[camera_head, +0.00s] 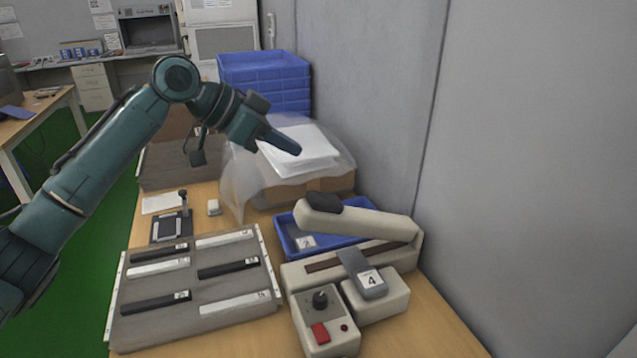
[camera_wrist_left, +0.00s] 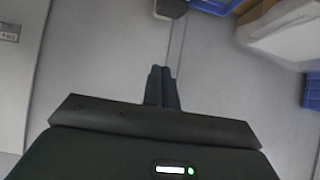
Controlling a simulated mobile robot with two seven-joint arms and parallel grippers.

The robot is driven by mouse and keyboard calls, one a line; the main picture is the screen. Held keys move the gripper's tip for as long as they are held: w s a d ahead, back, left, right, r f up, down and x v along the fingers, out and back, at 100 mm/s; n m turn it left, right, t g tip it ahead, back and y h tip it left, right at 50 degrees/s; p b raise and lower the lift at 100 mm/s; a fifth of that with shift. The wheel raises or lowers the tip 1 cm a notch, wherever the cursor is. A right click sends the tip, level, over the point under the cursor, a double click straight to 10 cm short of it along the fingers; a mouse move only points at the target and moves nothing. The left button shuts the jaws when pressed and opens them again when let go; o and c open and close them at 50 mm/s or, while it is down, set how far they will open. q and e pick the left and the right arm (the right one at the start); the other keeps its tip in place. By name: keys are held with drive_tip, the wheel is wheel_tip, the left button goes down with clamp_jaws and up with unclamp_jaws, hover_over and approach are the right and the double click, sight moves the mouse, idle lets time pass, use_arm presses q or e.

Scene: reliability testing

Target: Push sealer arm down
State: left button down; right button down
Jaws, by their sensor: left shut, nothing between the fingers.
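The sealer is a cream machine with a long base (camera_head: 300,276). Its sealer arm (camera_head: 365,222) is raised at the left end and hinged at the right, with a dark pad (camera_head: 320,203) on its free end. A gap shows between the arm and the brown strip on the base. My left gripper (camera_head: 291,147) is shut and empty, above and behind the arm's free end, apart from it. Its closed fingers also show in the left wrist view (camera_wrist_left: 162,72). A dark and pale piece at that view's top edge is too cut off to name. My right gripper is out of view.
A control box (camera_head: 338,318) with a knob and red button stands in front of the sealer. A blue tray (camera_head: 288,238) lies behind it. A grey rack of bars (camera_head: 190,281) is left. A bagged paper stack (camera_head: 310,160) and blue crates (camera_head: 265,70) stand behind; a wall is right.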

use_arm(q)
drive_tip(key=p, duration=0.2)
hover_over(320, 197)
drive_tip(key=d, duration=0.2)
drive_tip(key=f, duration=0.6)
drive_tip(key=shift+w+a, duration=0.25)
drive_tip(key=shift+w, duration=0.05)
drive_tip(key=f, duration=0.1)
drive_tip(key=a+f, duration=0.1)
drive_tip(key=f, duration=0.1)
drive_tip(key=shift+s+a, duration=0.15)
drive_tip(key=shift+s, duration=0.05)
drive_tip(key=shift+a+f, duration=0.1)
drive_tip(key=shift+f, duration=0.35)
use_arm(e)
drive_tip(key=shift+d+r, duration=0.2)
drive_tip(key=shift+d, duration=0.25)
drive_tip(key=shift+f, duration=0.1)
